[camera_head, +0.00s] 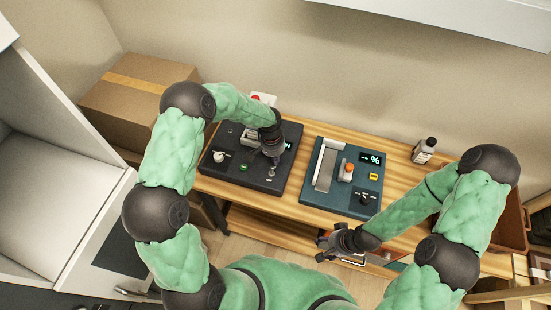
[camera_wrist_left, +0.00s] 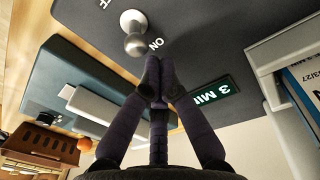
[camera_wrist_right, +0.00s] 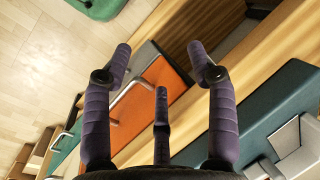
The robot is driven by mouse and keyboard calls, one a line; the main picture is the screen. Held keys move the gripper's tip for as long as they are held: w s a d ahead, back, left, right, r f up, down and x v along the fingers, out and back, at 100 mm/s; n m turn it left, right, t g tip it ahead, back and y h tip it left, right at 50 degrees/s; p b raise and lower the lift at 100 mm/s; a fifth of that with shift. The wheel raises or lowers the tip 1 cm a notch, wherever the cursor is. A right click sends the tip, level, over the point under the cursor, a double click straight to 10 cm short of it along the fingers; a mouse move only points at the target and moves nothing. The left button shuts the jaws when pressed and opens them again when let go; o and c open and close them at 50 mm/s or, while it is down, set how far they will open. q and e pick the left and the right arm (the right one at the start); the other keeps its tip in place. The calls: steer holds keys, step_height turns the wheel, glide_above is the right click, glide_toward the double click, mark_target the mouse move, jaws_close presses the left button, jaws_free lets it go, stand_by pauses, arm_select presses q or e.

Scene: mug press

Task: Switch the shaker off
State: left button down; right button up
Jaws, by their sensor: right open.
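The shaker (camera_head: 236,178) is a dark box at the back left of the table, with a round white knob (camera_head: 219,156) and a green button. Its metal toggle switch (camera_wrist_left: 135,42) stands between OFF and ON labels in the left wrist view; its ball end appears on the ON side. A green display (camera_wrist_left: 212,94) reads "3 MIN", partly hidden by a finger. My left gripper (camera_wrist_left: 158,72) has its fingertips together, close to the toggle on the ON side; I cannot tell if they touch. My right gripper (camera_head: 338,241) is open and empty at the table's front edge.
A teal device (camera_head: 311,197) with a % display stands right of the shaker. A dark-capped bottle (camera_head: 424,150) stands at the back right. A cardboard box (camera_head: 130,105) sits at the back left. An orange panel (camera_wrist_right: 150,100) shows below my right gripper.

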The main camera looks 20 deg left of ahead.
arm_select(q)
steer(key=shift+s+r+t+b, duration=0.15)
steer(key=shift+t+b, duration=0.15)
steer(key=shift+b, duration=0.25)
arm_select(e)
steer(key=shift+s+f, duration=0.15)
steer(key=shift+f, duration=0.45)
steer(key=shift+f, duration=0.1)
